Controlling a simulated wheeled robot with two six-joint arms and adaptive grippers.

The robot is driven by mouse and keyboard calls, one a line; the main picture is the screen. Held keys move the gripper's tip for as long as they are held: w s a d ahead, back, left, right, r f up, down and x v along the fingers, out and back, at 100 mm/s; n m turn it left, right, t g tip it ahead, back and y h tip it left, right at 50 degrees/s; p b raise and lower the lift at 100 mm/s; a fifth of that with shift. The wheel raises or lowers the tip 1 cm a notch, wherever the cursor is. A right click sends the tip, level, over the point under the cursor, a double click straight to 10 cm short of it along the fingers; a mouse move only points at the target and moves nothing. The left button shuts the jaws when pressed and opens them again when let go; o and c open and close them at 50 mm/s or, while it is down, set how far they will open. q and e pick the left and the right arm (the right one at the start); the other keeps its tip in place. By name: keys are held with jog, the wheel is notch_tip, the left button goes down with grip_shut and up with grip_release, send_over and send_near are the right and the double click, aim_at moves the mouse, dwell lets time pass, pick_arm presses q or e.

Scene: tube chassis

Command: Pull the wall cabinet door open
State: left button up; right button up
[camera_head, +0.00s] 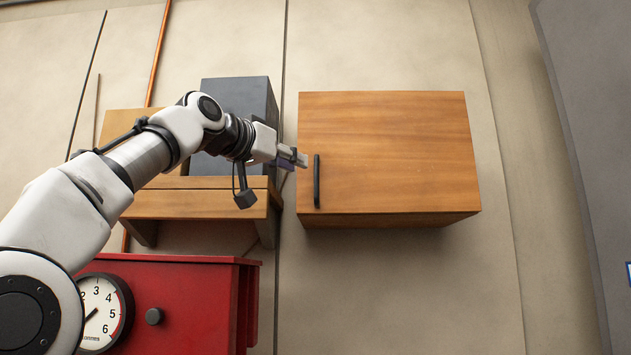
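The wall cabinet (400,150) is a wooden box on the wall, right of the middle of the head view. Its door looks shut. A black vertical bar handle (317,181) sits at the door's lower left. My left gripper (303,160) reaches in from the left, its fingertips just left of the handle's upper end. A small gap shows between fingertips and handle in the picture; the depth between them is hard to judge. The fingers are small and seen from the side, so their opening is unclear. My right gripper is out of view.
A wooden shelf (190,204) with a dark grey box (252,97) on it stands behind my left arm. Below is a red cabinet (205,300) with a round dial (98,312) and a black knob (154,317). The wall right of the cabinet is clear.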

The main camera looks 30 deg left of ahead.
aim_at(315, 175)
pick_arm(q)
jog(key=w+p, duration=0.8)
jog(key=shift+w+f+p, duration=0.1)
jog(key=shift+f+p, duration=0.05)
jog(key=shift+p, duration=0.15)
jog(key=shift+w+a+f, duration=0.1)
jog(key=shift+w+f, duration=0.2)
jog(key=shift+w, duration=0.05)
jog(key=c, duration=0.4)
jog(key=shift+s, duration=0.1)
grip_shut()
